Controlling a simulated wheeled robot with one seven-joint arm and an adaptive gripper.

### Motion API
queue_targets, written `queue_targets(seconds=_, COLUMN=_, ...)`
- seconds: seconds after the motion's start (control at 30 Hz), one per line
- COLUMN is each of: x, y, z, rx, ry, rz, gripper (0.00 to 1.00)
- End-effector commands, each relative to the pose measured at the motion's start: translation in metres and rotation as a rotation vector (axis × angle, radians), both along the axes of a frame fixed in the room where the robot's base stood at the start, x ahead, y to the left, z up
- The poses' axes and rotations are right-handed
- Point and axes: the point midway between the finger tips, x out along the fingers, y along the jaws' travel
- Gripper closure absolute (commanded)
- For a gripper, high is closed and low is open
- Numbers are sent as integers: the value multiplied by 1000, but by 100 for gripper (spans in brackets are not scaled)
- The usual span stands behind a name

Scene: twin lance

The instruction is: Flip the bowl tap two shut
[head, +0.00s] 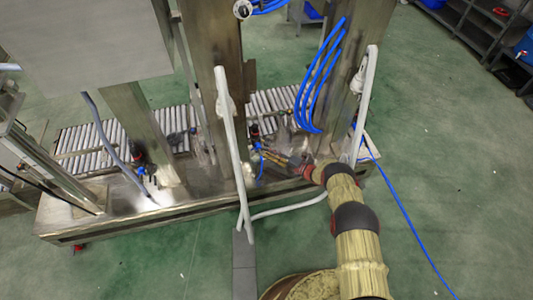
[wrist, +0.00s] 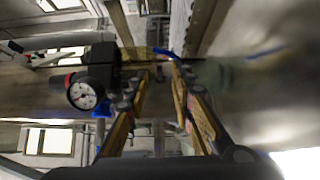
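My gripper (wrist: 160,72) is open in the wrist view, its two yellow-brown fingers apart with nothing seen held between them. A small blue piece (wrist: 164,52), possibly a tap lever, shows just beyond the fingertips; I cannot tell whether they touch it. A black regulator (wrist: 103,68) with a round white-faced gauge (wrist: 82,96) is left of the fingers. In the head view my gripper (head: 268,154) reaches left beside a black and red unit (head: 254,131) on the metal frame. A similar unit (head: 139,157) stands further left. Which tap is number two is not readable.
A grey pipe (head: 230,130) rises in front of the frame, left of my gripper. A steel post (head: 213,75) stands behind it, and blue hoses (head: 318,88) hang above my arm. A roller conveyor (head: 90,140) runs behind. The green floor (head: 455,165) is open at right.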

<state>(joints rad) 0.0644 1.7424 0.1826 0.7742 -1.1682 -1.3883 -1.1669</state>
Motion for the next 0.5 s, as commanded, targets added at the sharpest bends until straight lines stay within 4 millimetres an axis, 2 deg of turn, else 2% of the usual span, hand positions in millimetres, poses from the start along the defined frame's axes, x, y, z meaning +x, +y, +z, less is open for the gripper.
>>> queue_targets(seconds=0.2, x=10, y=17, z=-1, rx=0, ry=1, rz=-1, gripper=76)
queue_targets(seconds=0.5, x=11, y=19, z=0, rx=0, ry=1, rz=-1, gripper=76)
